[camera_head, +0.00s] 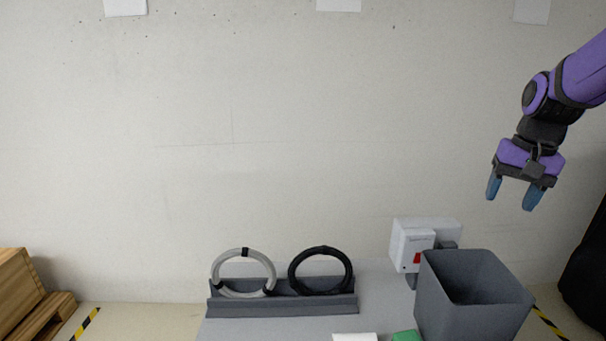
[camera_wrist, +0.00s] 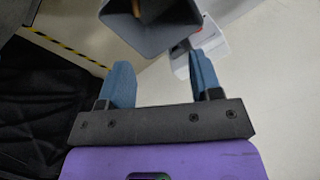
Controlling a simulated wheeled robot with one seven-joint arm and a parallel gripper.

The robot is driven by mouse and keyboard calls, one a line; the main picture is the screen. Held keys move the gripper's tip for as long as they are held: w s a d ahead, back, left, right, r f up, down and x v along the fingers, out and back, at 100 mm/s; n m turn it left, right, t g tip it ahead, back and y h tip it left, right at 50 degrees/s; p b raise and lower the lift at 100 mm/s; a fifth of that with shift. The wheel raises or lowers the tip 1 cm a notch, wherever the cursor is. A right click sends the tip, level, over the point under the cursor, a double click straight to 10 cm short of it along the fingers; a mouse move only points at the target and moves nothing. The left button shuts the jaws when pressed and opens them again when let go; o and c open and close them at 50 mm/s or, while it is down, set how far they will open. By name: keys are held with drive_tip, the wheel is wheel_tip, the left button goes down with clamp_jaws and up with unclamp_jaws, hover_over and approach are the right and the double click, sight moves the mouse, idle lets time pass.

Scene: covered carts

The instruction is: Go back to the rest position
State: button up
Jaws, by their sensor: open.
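My gripper (camera_head: 514,195) hangs at the right of the head view, fingers pointing down, open and empty. It is in the air above and a little right of a dark grey bin (camera_head: 440,300). In the wrist view my gripper (camera_wrist: 163,84) shows two blue fingers spread apart with nothing between them. The bin (camera_wrist: 150,40) shows beyond the fingertips there, with something brownish partly visible at its opening.
A grey table (camera_head: 380,285) carries a rack (camera_head: 285,305) with a light ring (camera_head: 218,268) and a black ring (camera_head: 293,268). A white device (camera_head: 405,245) stands behind the bin. A green item (camera_head: 407,336) and a white item (camera_head: 355,338) lie in front. Wooden pallets (camera_head: 25,295) stand left.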

drive_tip(key=s+a+r+n+t, duration=0.1)
drive_tip(key=s+a, duration=0.3)
drive_tip(key=s, duration=0.5)
drive_tip(key=s+a+r+n+t, duration=0.2)
drive_tip(key=s+a+n+t, duration=0.1)
drive_tip(key=s, duration=0.7)
drive_tip(key=shift+s+a+n+h, duration=0.25)
drive_tip(key=shift+a+n+h, duration=0.15)
drive_tip(key=shift+a+n, duration=0.35)
